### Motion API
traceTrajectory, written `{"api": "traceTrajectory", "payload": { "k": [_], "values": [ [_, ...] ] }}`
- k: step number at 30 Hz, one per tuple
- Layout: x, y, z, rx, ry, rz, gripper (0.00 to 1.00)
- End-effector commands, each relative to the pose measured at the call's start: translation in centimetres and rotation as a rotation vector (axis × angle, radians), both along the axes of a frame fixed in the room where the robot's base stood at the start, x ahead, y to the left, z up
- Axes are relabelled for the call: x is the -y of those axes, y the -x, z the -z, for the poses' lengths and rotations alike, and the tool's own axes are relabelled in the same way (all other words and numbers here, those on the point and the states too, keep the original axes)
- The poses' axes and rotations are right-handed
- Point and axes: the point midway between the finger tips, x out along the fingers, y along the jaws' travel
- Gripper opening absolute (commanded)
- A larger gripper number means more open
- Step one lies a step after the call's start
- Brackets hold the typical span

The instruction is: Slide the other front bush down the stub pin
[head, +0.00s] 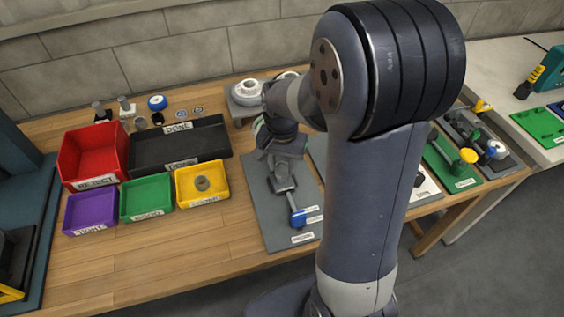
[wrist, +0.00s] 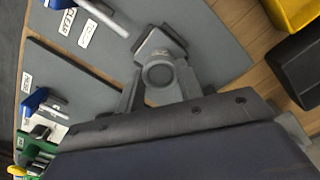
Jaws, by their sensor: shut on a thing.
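My gripper (head: 280,150) is over the grey board (head: 268,218) at the middle of the bench. In the wrist view its two fingers (wrist: 160,84) are shut on a grey round bush (wrist: 159,76), one finger on each side. Just beyond the bush is a dark grey square-ended part (wrist: 158,42) on the board; it also shows below my gripper in the head view (head: 283,184). I cannot tell whether the bush touches it or is around a pin. The stub pin is not clearly visible. Another grey bush (head: 202,183) lies in the yellow bin (head: 190,203).
A blue-ended piece with a metal rod (head: 298,217) lies near the board's front. Red (head: 92,178), purple (head: 90,214) and green (head: 147,202) bins and a black tray (head: 215,157) stand left. A fixture with a white round part (head: 246,93) is behind. More boards stand right.

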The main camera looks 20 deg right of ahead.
Motion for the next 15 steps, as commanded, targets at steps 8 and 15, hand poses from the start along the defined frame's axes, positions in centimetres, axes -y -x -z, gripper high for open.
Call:
{"api": "traceTrajectory", "payload": {
  "k": [8, 15],
  "values": [
    [0.0, -0.01, -0.02, 0.0, 0.0, 0.0, 0.54],
    [0.0, 0.0, 0.0, 0.0, 0.0, 0.0, 0.6]
  ]
}}
